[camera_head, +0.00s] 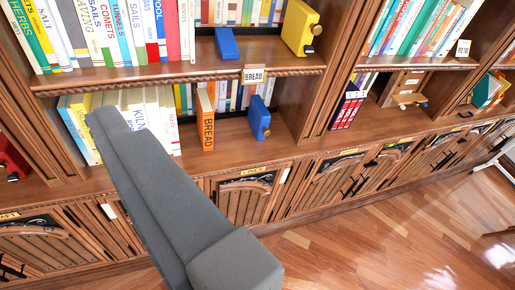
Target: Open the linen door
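The linen door (243,203) is a brown slatted cabinet door in the low row, under a yellow label reading LINEN (253,171). It looks closed. A dark ornament lies across its top, and a small pale strip (285,175) is at its upper right. A long grey part of mine, taken as my gripper (103,122), reaches from the bottom centre to the upper left. It covers the area left of the door and part of its lower left. It appears apart from the door. I cannot make out two separate fingertips or anything held.
More cabinet doors run right (330,182) and left (40,250). Shelves above hold books, an orange BREAD book (205,120), a blue bookend (259,118) and a yellow one (299,28). The wooden floor (400,235) in front is clear at right.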

